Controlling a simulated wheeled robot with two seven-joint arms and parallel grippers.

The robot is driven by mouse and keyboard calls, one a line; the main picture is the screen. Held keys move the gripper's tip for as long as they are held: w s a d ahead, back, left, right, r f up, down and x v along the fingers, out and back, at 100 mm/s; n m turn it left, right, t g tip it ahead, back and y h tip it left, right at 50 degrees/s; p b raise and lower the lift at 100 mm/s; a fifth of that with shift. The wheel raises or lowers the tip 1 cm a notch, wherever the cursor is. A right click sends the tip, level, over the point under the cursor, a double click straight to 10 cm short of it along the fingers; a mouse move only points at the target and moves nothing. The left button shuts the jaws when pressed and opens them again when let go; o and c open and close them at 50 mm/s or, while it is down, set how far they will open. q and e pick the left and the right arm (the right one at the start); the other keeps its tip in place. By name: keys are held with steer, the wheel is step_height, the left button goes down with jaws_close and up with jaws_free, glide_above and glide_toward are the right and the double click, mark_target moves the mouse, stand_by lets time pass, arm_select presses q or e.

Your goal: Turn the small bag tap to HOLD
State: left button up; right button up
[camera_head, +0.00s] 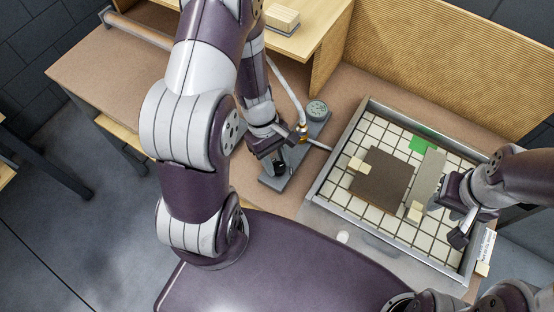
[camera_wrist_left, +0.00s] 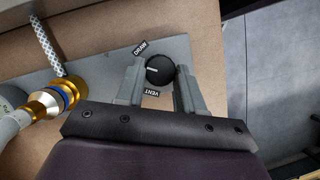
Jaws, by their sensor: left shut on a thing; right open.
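The small bag tap is a round black knob (camera_wrist_left: 159,70) on a grey plate (camera_wrist_left: 100,62), with a white pointer line. DRAW and VENT labels sit beside it in the left wrist view. The pointer faces left, between the two labels. No HOLD label is readable. My left gripper (camera_head: 279,160) is shut on the knob, one finger on each side. In the head view the knob is mostly hidden by the gripper. My right gripper (camera_head: 457,222) is open and empty over the right side of the gridded tray (camera_head: 343,150).
A dial gauge (camera_head: 317,110) and a brass fitting (camera_wrist_left: 52,100) with a pale hose stand close beside the tap. The tray holds a dark brown panel (camera_head: 381,180), a grey strip (camera_head: 429,178) and a green piece (camera_head: 422,145). A wooden shelf (camera_head: 310,38) stands behind.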

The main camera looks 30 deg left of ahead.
arm_select(q)
steer(key=n+t+b, duration=0.1)
steer(key=n, duration=0.2)
steer(key=shift+s, duration=0.1)
steer(key=shift+s+n+t+b, duration=0.1)
steer(key=shift+n+t+b, duration=0.6)
steer(key=shift+n, duration=0.6)
steer(key=o, duration=1)
steer(key=p+v, duration=0.1)
steer(key=v, duration=0.3)
steer(key=p+v, duration=0.1)
steer(key=v, duration=0.3)
steer(key=p+v, duration=0.1)
steer(key=v, duration=0.3)
steer(key=shift+a+r, duration=0.25)
steer(key=shift+a, duration=0.2)
